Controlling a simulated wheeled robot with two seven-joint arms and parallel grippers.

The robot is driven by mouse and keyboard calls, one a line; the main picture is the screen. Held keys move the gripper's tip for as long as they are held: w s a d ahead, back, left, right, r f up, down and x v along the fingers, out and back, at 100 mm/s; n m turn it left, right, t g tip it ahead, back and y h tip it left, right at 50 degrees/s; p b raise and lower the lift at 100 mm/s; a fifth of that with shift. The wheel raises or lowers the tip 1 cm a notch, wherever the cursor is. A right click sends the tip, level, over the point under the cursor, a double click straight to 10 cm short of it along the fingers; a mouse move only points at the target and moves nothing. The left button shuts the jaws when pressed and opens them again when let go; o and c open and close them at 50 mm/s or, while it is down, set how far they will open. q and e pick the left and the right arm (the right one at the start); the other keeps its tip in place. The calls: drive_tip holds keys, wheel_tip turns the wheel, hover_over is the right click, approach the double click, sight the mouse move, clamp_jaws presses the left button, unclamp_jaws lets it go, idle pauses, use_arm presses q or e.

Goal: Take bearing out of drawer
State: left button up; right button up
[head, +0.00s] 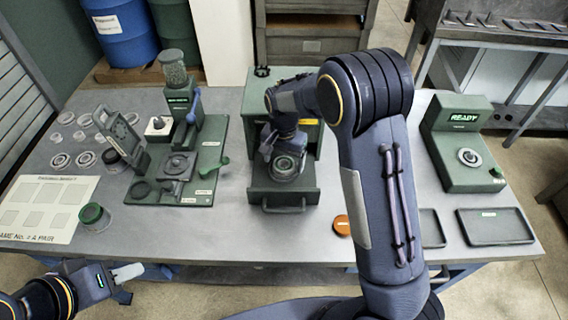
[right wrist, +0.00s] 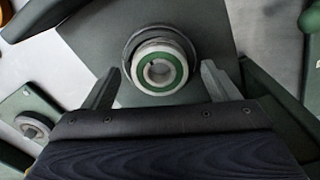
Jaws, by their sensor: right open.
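The drawer (head: 283,199) of the green cabinet is pulled out toward me. The bearing (right wrist: 160,66), a metal ring with a green band, sits in a round dark seat in the drawer; it also shows in the head view (head: 285,166), partly covered by my gripper. My right gripper (right wrist: 160,76) is open, with one finger on each side of the bearing. Both fingers look apart from it. My left gripper (head: 130,284) is at the lower left, in front of the table edge, with its fingers apart and nothing between them.
A green press fixture (head: 185,165) stands left of the drawer, with metal rings and a green-topped ring (head: 95,216) farther left. An orange disc (head: 341,225) lies right of the drawer. A READY unit (head: 460,150) and a dark tray (head: 495,227) are at the right.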

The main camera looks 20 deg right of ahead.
drive_tip(key=shift+f, duration=0.3)
drive_tip(key=c, duration=1.2)
drive_tip(key=shift+r, duration=0.1)
